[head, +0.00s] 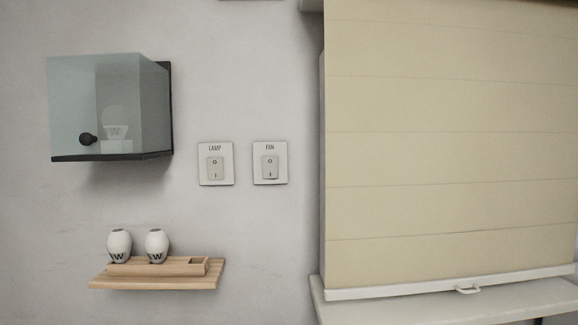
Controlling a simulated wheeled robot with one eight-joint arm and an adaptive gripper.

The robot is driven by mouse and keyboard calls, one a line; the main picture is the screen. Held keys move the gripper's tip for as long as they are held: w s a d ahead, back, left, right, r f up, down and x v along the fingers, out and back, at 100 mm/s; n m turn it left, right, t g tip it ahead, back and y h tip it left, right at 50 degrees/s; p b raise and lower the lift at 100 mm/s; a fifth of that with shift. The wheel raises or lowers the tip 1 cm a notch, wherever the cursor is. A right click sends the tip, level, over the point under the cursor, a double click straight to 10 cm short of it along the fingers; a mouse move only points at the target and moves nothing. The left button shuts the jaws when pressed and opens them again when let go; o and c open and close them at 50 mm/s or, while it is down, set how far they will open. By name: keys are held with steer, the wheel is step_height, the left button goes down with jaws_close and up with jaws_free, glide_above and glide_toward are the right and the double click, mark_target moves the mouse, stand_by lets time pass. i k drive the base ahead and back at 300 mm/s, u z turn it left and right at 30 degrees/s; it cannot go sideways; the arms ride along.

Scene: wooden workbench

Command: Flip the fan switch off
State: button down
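The fan switch (270,163) is a white wall plate labelled FAN with a light rocker marked O at the top and I at the bottom. Nothing covers either switch. My gripper is not in the head view.
A glass-fronted box (153,108) with a black knob hangs at upper left. A beige blind (450,155) hangs at right above a sill (450,305). The wall around the switches is clear.

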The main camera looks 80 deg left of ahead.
mark_target(270, 164)
steer(key=u, duration=3.4)
